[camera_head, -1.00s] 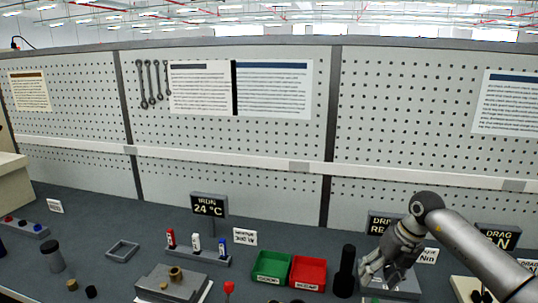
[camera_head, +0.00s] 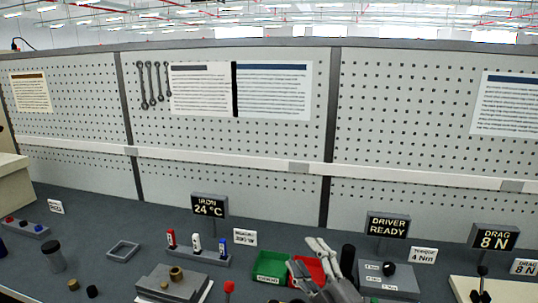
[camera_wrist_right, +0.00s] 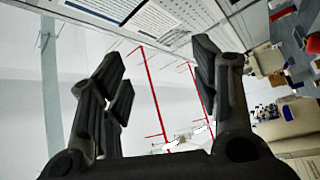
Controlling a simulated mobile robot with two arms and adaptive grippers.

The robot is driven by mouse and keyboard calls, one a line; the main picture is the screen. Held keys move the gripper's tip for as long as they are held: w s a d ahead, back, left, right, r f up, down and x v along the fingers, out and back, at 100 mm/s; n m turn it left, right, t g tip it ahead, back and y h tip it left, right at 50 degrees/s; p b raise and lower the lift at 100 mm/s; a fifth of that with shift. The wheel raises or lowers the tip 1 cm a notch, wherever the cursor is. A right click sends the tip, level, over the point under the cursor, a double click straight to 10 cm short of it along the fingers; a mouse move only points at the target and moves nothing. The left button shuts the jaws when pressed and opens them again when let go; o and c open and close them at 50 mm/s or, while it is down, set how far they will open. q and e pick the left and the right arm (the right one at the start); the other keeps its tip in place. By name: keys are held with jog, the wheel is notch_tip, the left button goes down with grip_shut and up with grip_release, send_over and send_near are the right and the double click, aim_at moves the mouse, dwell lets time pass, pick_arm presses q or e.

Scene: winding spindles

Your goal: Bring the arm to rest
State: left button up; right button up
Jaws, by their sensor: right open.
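My right gripper (camera_head: 314,262) is at the bottom centre of the head view, fingers pointing up, in front of the red bin (camera_head: 309,272). It also shows in the right wrist view (camera_wrist_right: 160,75), with its dark fingers spread apart and nothing between them. The wrist camera looks toward the ceiling and upper wall. My left gripper is not in the head view.
A green bin (camera_head: 270,265) and a black cylinder (camera_head: 347,260) stand near the right gripper. The driver station (camera_head: 390,285) is to the right, under the "DRIVER READY" sign (camera_head: 387,225). A pegboard wall (camera_head: 230,160) closes off the back.

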jog(key=s+d+f+m+g+h, duration=0.2)
jog(key=s+d+f+m+h, duration=0.1)
jog(key=s+d+f+m, duration=0.1)
jog(key=s+d+f+m+g+h, duration=0.2)
jog(key=s+d+f+m+h, duration=0.1)
jog(key=f, duration=0.4)
jog(key=s+d+f+m+g+h, duration=0.2)
jog(key=s+d+f+m+h, duration=0.2)
jog(key=f+m, duration=0.1)
jog(key=shift+s+d+f+m, duration=0.25)
jog(key=shift+s+d+m, duration=0.15)
jog(key=shift+m, duration=0.1)
jog(key=s+f+m+g+y, duration=0.1)
jog(key=s+f+g, duration=0.4)
jog(key=s, duration=0.6)
jog(key=s+f+m+g, duration=0.1)
jog(key=s+f+g, duration=0.3)
jog(key=s, duration=0.7)
notch_tip(320, 180, down, 25)
jog(key=g, duration=0.1)
jog(key=s+d+f+g, duration=0.1)
jog(key=s+d+f, duration=0.2)
jog(key=s+f, duration=1.4)
jog(key=shift+s+g, duration=0.25)
jog(key=shift+g, duration=0.15)
